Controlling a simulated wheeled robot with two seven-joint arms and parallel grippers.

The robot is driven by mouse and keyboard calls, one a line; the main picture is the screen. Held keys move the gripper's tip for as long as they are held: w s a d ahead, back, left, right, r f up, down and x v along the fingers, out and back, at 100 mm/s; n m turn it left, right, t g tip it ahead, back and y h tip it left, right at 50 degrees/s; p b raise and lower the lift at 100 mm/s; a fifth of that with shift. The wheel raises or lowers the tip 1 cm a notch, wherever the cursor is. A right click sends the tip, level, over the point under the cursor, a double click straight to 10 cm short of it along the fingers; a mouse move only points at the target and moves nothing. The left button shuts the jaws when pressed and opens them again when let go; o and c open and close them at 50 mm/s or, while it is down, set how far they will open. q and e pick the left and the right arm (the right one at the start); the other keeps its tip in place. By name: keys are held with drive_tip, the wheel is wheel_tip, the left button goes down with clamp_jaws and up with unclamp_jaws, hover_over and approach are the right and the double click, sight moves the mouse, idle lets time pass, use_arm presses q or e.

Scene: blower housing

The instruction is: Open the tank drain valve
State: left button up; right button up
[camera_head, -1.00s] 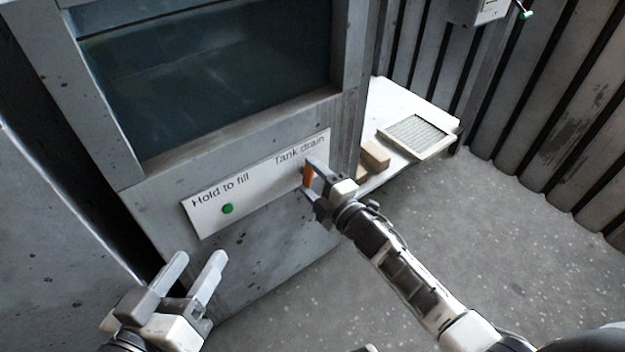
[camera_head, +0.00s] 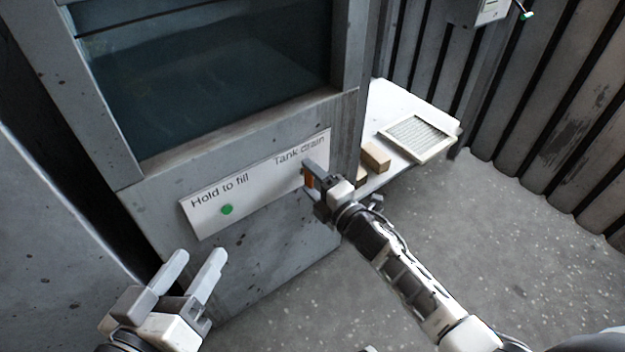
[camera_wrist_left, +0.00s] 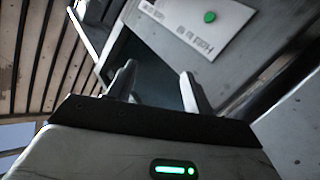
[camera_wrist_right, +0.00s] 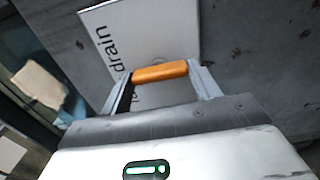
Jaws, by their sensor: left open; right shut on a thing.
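The orange tank drain valve handle (camera_head: 309,180) is on the white panel (camera_head: 256,187) under the "Tank drain" label. In the right wrist view the handle (camera_wrist_right: 160,72) lies crosswise between my fingertips, touching both. My right gripper (camera_head: 314,180) is shut on it. My left gripper (camera_head: 196,268) is open and empty, low and left of the panel, apart from it. In the left wrist view my left gripper (camera_wrist_left: 158,82) has its fingers spread with nothing between them. The tank window (camera_head: 210,75) is above the panel.
A green button (camera_head: 227,210) sits under "Hold to fill". A white shelf (camera_head: 400,105) at the right holds a framed filter (camera_head: 418,138) and a tan block (camera_head: 376,157). A ribbed wall stands further right. Open floor (camera_head: 480,230) lies in front.

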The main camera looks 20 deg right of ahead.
drive_tip(key=o, duration=1)
drive_tip(key=shift+s, duration=0.15)
drive_tip(key=shift+s+d, duration=0.2)
drive_tip(key=shift+s, duration=0.15)
use_arm(q)
drive_tip(key=p, duration=0.1)
drive_tip(key=a+f+m+g+y+p, duration=0.1)
drive_tip(key=p, duration=0.1)
drive_tip(key=shift+s+a+f+p, duration=0.1)
drive_tip(key=shift+s+f+p, duration=0.05)
drive_tip(key=shift+s+p, duration=0.2)
use_arm(e)
drive_tip(key=v, duration=1.5)
